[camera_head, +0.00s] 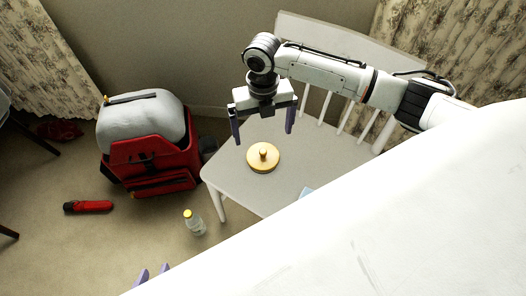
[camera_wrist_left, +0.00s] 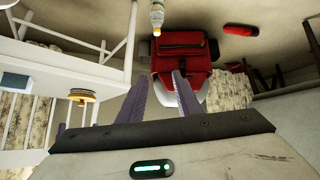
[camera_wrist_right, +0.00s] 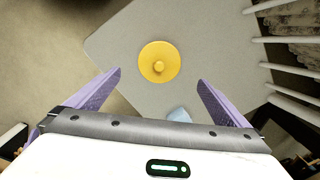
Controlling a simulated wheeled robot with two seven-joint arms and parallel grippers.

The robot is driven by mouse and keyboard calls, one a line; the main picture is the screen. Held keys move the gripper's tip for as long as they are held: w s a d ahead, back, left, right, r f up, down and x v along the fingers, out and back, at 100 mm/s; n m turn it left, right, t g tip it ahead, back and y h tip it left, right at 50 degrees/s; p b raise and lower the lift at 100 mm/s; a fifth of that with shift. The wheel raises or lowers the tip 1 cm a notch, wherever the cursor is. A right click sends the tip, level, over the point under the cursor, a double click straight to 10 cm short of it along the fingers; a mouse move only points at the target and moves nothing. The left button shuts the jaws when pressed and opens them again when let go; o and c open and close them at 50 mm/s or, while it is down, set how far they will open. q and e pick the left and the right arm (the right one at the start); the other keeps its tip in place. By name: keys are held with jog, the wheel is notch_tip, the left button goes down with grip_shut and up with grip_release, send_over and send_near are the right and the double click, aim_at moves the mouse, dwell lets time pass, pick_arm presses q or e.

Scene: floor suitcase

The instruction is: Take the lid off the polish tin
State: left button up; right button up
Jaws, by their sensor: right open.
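The polish tin (camera_head: 263,160) is round and yellow-gold with a small knob on its lid. It stands on the seat of a white chair (camera_head: 228,165). The lid is on the tin; the right wrist view shows it from above (camera_wrist_right: 160,62). My right gripper (camera_head: 263,136) is open and empty above the chair, pointing down, with the tin ahead between its fingers and apart from them. My left gripper (camera_head: 153,274) is low at the bottom of the head view, its fingers a little apart and empty. The tin also shows at the left of the left wrist view (camera_wrist_left: 82,95).
A light blue item (camera_wrist_right: 179,115) lies on the seat near the tin. A red suitcase bag (camera_head: 155,160) with a grey top, a red tool (camera_head: 88,207) and a bottle with a yellow cap (camera_head: 195,223) are on the floor. The chair back (camera_head: 340,37) rises behind my right arm.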

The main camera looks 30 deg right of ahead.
aim_at(263, 151)
notch_tip(263, 151, down, 10)
jog(key=b, duration=0.2)
jog(key=shift+s+r+b, duration=0.1)
jog(key=shift+r+b, duration=0.15)
jog(key=shift+b, duration=0.1)
jog(key=c, duration=1.1)
